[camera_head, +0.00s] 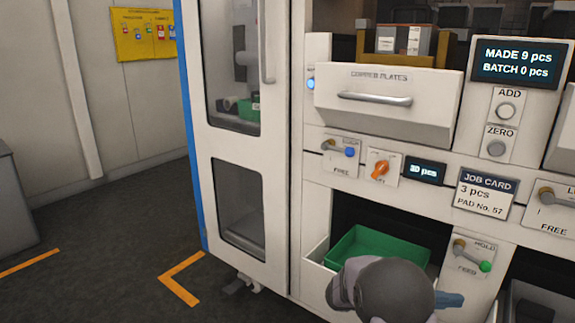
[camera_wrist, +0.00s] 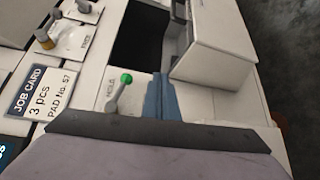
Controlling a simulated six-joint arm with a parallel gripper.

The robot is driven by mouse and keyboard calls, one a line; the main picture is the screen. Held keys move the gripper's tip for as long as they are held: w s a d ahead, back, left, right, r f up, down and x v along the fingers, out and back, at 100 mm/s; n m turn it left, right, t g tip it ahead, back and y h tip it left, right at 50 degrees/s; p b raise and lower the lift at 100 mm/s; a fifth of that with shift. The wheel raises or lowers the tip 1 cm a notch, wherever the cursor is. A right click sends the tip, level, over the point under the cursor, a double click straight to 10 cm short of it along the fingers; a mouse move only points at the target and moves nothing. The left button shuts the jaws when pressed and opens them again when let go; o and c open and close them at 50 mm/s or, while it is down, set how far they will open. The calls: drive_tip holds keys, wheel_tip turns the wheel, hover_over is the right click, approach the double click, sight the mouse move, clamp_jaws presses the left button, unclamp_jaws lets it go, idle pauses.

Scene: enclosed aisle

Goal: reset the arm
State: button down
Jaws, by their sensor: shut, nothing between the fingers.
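My gripper (camera_head: 449,300) is low in the head view, in front of the machine, with blue fingers pointing right. In the wrist view its blue fingers (camera_wrist: 161,97) lie side by side, shut with nothing between them. The HOLD/FEED lever (camera_head: 470,255) has a green knob (camera_head: 485,266) and points down right, toward the FEED label. The fingers appear just below and left of that knob in the head view. In the wrist view the green knob (camera_wrist: 126,78) is beside the fingers with a visible gap. My wrist hides part of the bay's front.
A green tray (camera_head: 378,243) sits in the open bay behind my wrist. The COPPER PLATES drawer (camera_head: 388,104) juts out above. Open floor (camera_head: 100,270) lies left.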

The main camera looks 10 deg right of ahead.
drive_tip(key=s+a+f+g+y+p, duration=0.1)
drive_tip(key=s+a+f+y, duration=0.2)
drive_tip(key=s+a+y, duration=0.15)
drive_tip(key=s+a+f+y+p, duration=0.1)
drive_tip(key=s+a+f+y, duration=0.2)
drive_tip(key=s+a, duration=0.3)
drive_tip(key=s+a+f+t+y+p, duration=0.15)
drive_tip(key=a+y, duration=0.25)
drive_tip(key=a, duration=0.5)
drive_tip(key=s+a+t+y+p, duration=0.25)
drive_tip(key=a+y, duration=0.25)
drive_tip(key=a, duration=0.4)
wheel_tip(320, 180, up, 38)
drive_tip(key=p, duration=3.7)
drive_tip(key=shift+s+a+g, duration=0.2)
drive_tip(key=shift+s+g, duration=0.2)
drive_tip(key=shift+f, duration=0.1)
